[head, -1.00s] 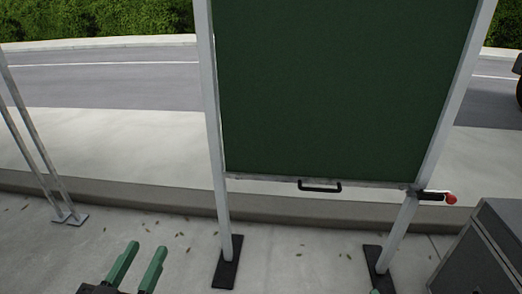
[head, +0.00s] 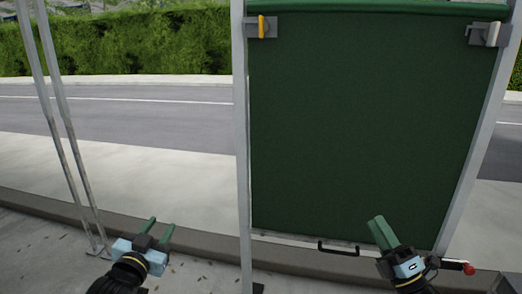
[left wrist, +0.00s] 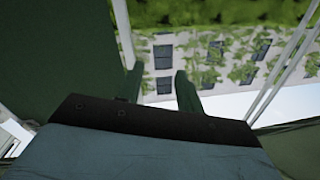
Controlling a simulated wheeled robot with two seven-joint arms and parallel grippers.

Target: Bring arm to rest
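My left gripper (head: 161,223) is at the lower left of the head view, its two green fingers apart with nothing between them. The left wrist view also shows its open fingers (left wrist: 160,80) with an empty gap. My right gripper (head: 377,220) is at the lower right in the head view, in front of the lower part of a dark green panel (head: 370,120). Its green fingers appear close together or overlapping, so I cannot tell whether it is open. I see nothing held in it.
The panel hangs in a pale metal frame (head: 241,130), with a black handle (head: 338,250) on its lower edge. A red-tipped lever (head: 468,268) is at lower right. Thin metal poles (head: 65,130) stand at left. A grey case (head: 508,284) shows at the bottom right corner.

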